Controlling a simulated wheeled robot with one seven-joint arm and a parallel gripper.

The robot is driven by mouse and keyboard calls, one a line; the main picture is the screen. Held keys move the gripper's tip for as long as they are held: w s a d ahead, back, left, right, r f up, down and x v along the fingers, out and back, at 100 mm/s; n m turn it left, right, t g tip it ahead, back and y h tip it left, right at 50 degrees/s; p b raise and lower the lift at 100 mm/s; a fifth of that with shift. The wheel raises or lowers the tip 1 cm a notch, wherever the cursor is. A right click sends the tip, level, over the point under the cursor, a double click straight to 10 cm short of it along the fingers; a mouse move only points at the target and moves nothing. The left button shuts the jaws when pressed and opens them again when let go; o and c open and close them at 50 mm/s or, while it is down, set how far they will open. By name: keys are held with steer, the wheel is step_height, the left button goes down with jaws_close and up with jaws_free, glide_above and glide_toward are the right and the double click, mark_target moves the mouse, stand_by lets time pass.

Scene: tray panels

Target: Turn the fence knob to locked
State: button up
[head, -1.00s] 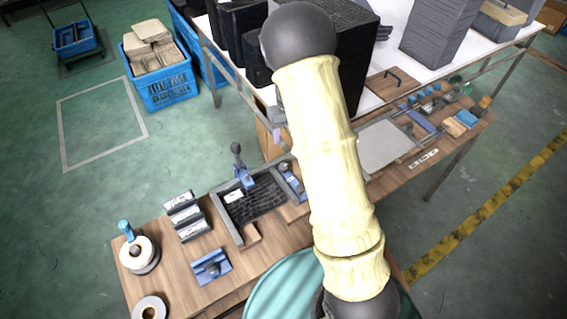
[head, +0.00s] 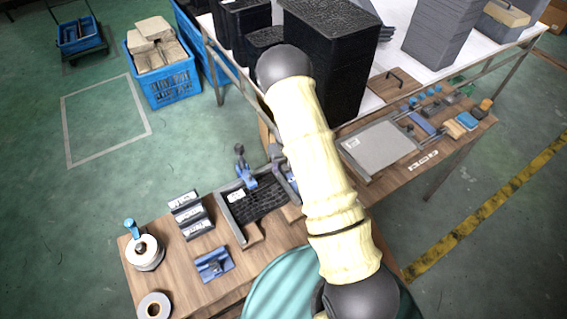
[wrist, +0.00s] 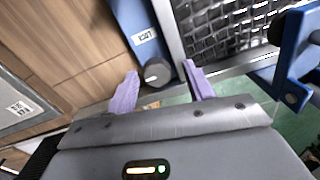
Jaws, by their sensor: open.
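In the wrist view, the fence knob (wrist: 157,72) is a round dark grey knob with a short light mark on its face. It sits at the end of a blue fence (wrist: 137,22) that carries a white label. My gripper (wrist: 161,69) is open, with one purple finger on each side of the knob. The knob is nearer the left finger, and a gap shows to the right one; contact on the left is unclear.
A dark mesh tray panel (head: 258,208) lies beside the fence, with a blue clamp (head: 245,176) at its far edge. A tape roll (head: 145,252), label blocks (head: 190,215) and a blue fixture (head: 213,265) stand left. Black stacks (head: 325,50) rise behind my arm.

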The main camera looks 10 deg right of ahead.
steer(key=shift+d, duration=0.25)
steer(key=shift+c, duration=0.2)
